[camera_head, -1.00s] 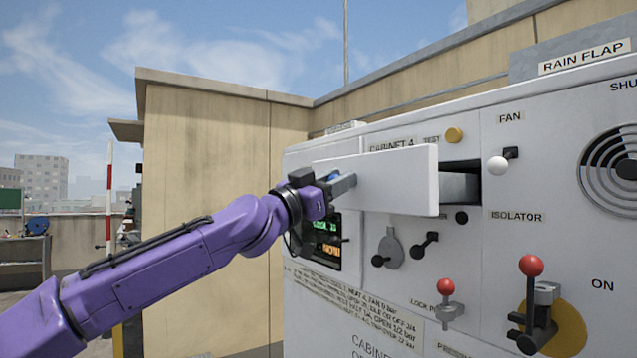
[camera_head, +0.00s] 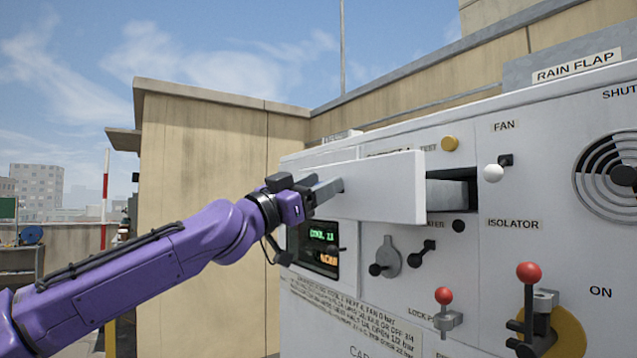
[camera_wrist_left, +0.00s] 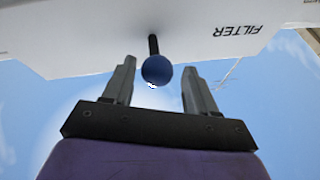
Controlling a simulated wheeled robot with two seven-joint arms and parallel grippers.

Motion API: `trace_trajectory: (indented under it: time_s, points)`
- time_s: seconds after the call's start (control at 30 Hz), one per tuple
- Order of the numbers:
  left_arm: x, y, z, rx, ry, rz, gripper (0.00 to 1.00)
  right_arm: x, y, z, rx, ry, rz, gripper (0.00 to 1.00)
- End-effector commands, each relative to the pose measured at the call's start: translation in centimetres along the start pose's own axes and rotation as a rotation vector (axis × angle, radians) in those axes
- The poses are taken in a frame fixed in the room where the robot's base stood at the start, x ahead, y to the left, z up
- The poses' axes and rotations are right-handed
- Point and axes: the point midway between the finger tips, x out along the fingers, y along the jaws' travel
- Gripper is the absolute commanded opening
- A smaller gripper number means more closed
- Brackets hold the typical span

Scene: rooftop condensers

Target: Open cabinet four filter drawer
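The filter drawer (camera_head: 385,188) of cabinet four stands pulled out from the white cabinet face, with a dark gap showing behind its front panel. In the left wrist view its white front (camera_wrist_left: 110,30) carries an upside-down FILTER label and a blue ball knob (camera_wrist_left: 157,70) on a dark stem. My left gripper (camera_head: 332,188) is at the drawer front. In the left wrist view its two fingers (camera_wrist_left: 160,80) are spread, with the knob between their tips and clear space on both sides. My right gripper is in neither view.
Below the drawer are a lit display (camera_head: 320,245) and a grey rotary handle (camera_head: 388,256). Red-knobbed levers (camera_head: 443,297) (camera_head: 528,272), a white knob (camera_head: 493,173) and a yellow button (camera_head: 450,144) project from the panel. Open air lies left of the cabinet.

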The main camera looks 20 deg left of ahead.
Motion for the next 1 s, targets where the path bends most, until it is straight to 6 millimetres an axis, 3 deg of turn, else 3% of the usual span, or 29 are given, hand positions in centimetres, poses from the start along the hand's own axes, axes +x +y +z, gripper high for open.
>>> trace_trajectory:
  time_s: [0.17,0.5,0.6,0.7,1.0]
  points:
    - [-0.7,0.1,0.3,0.002,-0.002,0.002,0.57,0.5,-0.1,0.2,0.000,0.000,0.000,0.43]
    - [-8.6,0.0,0.1,0.003,0.005,-0.001,0.57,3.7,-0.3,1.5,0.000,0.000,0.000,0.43]
    - [-8.9,-0.7,-1.1,-0.005,-0.002,-0.003,0.57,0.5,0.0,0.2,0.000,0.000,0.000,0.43]
    - [-9.8,-0.6,-0.9,-0.005,-0.002,-0.003,0.57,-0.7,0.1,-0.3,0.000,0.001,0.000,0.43]
    - [-10.8,-0.1,-0.3,0.000,0.002,-0.001,0.57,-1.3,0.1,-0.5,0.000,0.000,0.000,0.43]
